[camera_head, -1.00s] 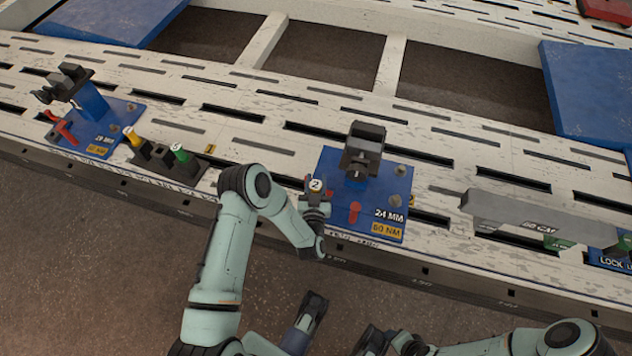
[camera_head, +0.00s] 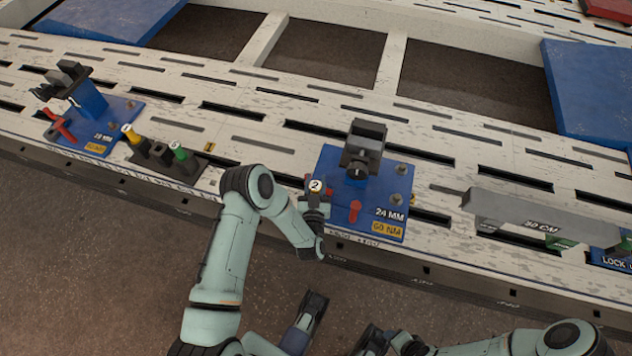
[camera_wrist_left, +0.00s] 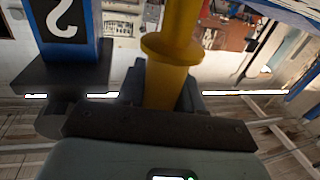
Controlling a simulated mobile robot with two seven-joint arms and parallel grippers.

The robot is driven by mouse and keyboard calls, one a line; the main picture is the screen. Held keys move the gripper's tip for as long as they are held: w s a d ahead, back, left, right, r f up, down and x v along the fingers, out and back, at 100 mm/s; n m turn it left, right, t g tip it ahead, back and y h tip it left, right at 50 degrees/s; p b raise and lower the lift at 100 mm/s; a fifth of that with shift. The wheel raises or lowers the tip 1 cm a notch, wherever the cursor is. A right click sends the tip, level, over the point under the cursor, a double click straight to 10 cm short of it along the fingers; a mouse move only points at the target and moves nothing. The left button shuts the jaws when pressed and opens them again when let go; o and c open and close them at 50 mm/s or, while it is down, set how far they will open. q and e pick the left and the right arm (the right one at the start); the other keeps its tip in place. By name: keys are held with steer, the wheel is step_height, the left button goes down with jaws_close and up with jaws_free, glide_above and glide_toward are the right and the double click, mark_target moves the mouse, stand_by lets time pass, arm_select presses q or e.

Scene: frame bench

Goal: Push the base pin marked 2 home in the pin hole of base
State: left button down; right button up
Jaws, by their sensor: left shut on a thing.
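The base pin marked 2 (camera_head: 315,185) shows its white numbered cap at the left front edge of the blue base plate (camera_head: 332,165) labelled 24 MM. My left gripper (camera_head: 316,202) is shut on this pin. In the left wrist view, a yellow pin shaft with a collar (camera_wrist_left: 170,50) stands between the dark fingers. The pin hole is hidden, and I cannot tell how deep the pin sits. Dark parts of my right gripper (camera_head: 372,340) show at the bottom of the head view; its opening is unclear.
The plate bears a dark clamp (camera_head: 362,150), a red handle (camera_head: 354,210) and grey studs. To the left are a dark holder (camera_head: 160,156) with yellow and green pins and another blue base (camera_head: 120,112). A grey bar (camera_head: 500,212) lies to the right on the slotted white bench.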

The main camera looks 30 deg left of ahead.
arm_select(q)
steer(key=shift+f+b, duration=0.5)
steer(key=shift+f, duration=0.25)
steer(key=shift+f+b, duration=0.45)
steer(key=shift+f, duration=0.3)
steer(key=shift+f+b, duration=1.25)
steer(key=shift+f, duration=0.65)
steer(key=c, duration=0.7)
jaws_free()
steer(key=shift+o, duration=0.2)
